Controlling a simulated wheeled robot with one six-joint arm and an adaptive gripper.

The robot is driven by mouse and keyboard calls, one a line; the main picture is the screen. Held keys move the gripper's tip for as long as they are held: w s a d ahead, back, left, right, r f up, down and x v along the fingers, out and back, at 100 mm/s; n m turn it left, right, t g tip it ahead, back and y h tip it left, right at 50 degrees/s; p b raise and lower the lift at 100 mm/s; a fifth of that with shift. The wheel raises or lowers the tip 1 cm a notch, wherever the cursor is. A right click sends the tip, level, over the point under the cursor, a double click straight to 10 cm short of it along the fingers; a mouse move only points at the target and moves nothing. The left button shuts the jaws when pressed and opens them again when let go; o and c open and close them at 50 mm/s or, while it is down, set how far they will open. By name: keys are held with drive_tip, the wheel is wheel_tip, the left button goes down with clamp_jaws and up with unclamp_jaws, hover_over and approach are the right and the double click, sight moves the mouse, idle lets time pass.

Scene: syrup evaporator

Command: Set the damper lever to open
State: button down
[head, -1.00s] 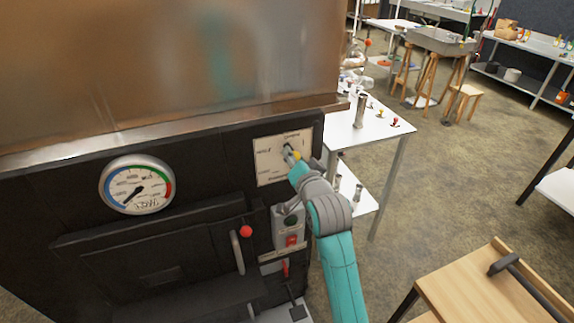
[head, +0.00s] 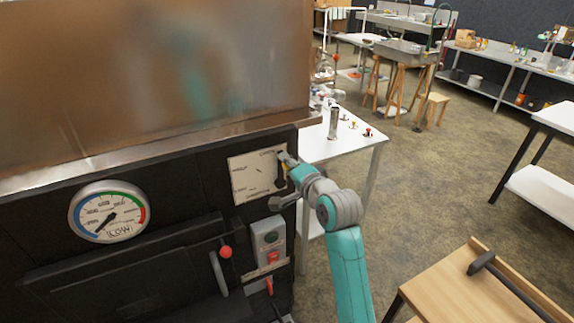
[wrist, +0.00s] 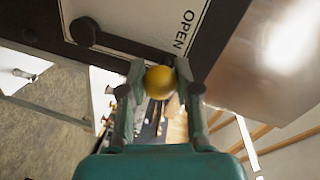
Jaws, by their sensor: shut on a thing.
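The damper plate (head: 246,180) is a pale panel on the dark evaporator front. My gripper (head: 287,160) is at its right edge in the head view and partly covers the lever there. In the wrist view the black damper lever (wrist: 115,43) runs from its round pivot to the word OPEN on the plate (wrist: 130,18). The lever's yellow knob (wrist: 159,82) sits between the two fingers of my gripper (wrist: 160,88), which are shut on it.
A round gauge (head: 110,212) is left of the plate. A switch box (head: 268,240) and a red-knobbed door handle (head: 219,270) are below. A white table (head: 350,150) stands behind my arm. A wooden bench (head: 470,295) is at lower right, with open floor between.

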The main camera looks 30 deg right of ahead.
drive_tip(key=shift+d, duration=0.15)
drive_tip(key=c, duration=0.8)
unclamp_jaws()
drive_tip(key=s+r, duration=0.2)
drive_tip(key=s, duration=1)
drive_tip(key=shift+f, duration=0.1)
